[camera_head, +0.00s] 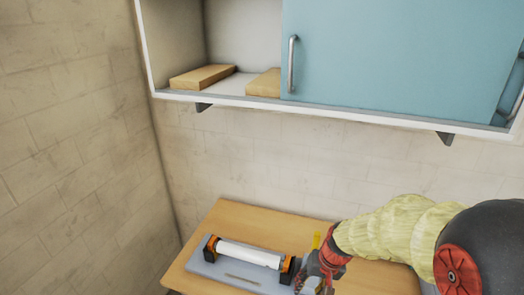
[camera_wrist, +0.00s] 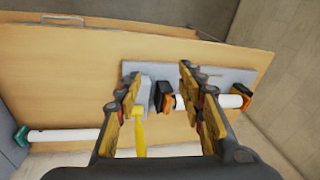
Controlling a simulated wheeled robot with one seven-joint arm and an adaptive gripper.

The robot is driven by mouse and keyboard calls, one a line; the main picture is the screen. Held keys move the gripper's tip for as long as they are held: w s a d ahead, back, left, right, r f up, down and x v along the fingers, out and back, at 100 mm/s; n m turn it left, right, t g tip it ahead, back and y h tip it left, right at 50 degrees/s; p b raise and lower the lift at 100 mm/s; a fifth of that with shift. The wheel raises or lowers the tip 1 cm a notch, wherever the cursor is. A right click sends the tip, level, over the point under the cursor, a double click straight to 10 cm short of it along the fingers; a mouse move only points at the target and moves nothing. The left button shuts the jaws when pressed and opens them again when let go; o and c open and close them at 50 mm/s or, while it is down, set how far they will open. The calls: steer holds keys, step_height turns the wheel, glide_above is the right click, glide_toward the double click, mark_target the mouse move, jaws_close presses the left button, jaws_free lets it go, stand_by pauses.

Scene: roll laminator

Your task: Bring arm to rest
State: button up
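The roll laminator has a white roller (camera_head: 248,254) between black and orange end brackets on a grey base plate (camera_head: 228,271), on a wooden table. It also shows in the wrist view, with its roller (camera_wrist: 222,101) partly behind my right finger. My gripper (camera_head: 312,283) is beside the laminator's right end in the head view, where its fingertips are hard to make out. In the wrist view my gripper (camera_wrist: 158,78) has its fingers spread apart, with nothing visibly held. A yellow handle-like part (camera_wrist: 139,118) shows beyond the left finger; contact cannot be told.
A second white roller (camera_wrist: 65,135) with teal ends lies at the left of the wrist view. The wooden table (camera_head: 235,217) is bare behind the laminator. Above hangs a cabinet with a blue door (camera_head: 390,55) and wooden boards (camera_head: 203,76) inside. A wall stands at left.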

steer(key=s+d+t+h+b, duration=0.1)
steer(key=s+d+t+b, duration=0.1)
steer(key=s+b, duration=0.8)
steer(key=s+d+f+n+t+h+b, duration=0.1)
steer(key=s+d+b, duration=0.1)
steer(key=s+b, duration=0.7)
steer(key=b, duration=0.2)
steer(key=shift+s+d+f+t+b, duration=0.3)
steer(key=shift+s+d+t+b, duration=0.05)
steer(key=shift+s+t+b, duration=0.05)
